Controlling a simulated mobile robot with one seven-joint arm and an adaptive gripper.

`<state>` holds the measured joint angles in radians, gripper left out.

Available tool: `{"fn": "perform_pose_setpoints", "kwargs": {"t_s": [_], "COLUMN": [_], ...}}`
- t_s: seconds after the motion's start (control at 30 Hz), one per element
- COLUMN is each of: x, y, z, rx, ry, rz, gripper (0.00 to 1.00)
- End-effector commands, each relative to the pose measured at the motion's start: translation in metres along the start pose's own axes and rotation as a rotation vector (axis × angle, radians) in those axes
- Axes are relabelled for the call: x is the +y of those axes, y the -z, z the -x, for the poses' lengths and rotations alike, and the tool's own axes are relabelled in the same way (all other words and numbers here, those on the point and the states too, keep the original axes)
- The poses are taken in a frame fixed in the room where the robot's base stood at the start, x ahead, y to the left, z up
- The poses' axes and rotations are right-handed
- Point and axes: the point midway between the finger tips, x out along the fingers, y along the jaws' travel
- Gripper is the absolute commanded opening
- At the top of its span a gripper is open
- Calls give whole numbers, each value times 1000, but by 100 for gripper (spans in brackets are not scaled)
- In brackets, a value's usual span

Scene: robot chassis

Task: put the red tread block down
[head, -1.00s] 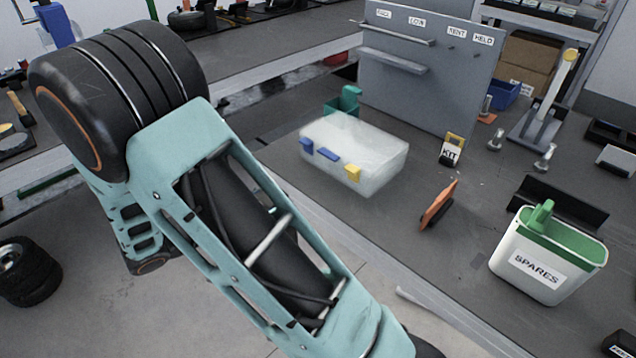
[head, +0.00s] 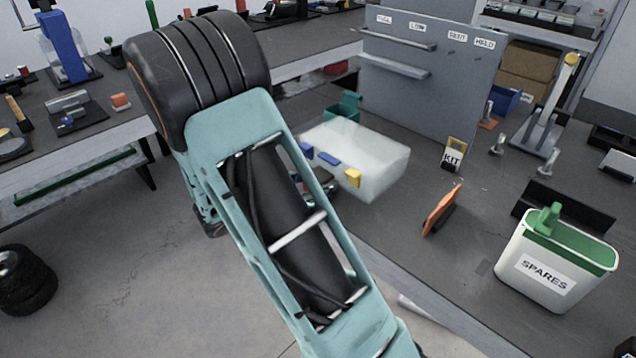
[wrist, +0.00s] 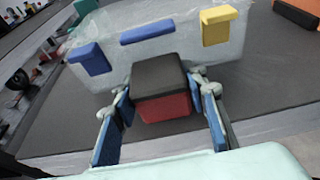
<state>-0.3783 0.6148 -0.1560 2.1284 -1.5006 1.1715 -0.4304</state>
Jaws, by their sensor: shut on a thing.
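The red tread block (wrist: 165,104), with a black top, sits between the two blue-padded fingers of my gripper (wrist: 163,95) in the wrist view. My gripper is shut on it. The block is just in front of a clear case with blue and yellow latches (wrist: 160,45), over the grey bench top. I cannot tell whether its underside touches the bench. In the head view the clear case (head: 365,160) is on the bench; my arm hides most of my gripper, and the block cannot be made out there.
An orange item (head: 440,210) stands on the bench to the right of the case. A white SPARES bin (head: 545,272) is farther right. A grey panel (head: 425,75) rises behind the case, with a yellow-topped KIT tag (head: 453,155) near its foot.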

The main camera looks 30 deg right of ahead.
Motion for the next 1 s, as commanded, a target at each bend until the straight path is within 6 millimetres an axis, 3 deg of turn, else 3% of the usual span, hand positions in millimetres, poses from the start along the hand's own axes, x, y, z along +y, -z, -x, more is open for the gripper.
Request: {"fn": "perform_pose_setpoints", "kwargs": {"t_s": [0.27, 0.3, 0.43, 0.8, 1.0], "x": [0, 0, 0, 0, 2], "y": [1, 1, 1, -2, -3], "z": [0, 0, 0, 3, 37], "rx": [-1, -1, 0, 0, 1], "ry": [0, 0, 0, -1, -6], "rz": [-2, -1, -1, -2, -1], "gripper": [13, 42, 56, 57, 57]}}
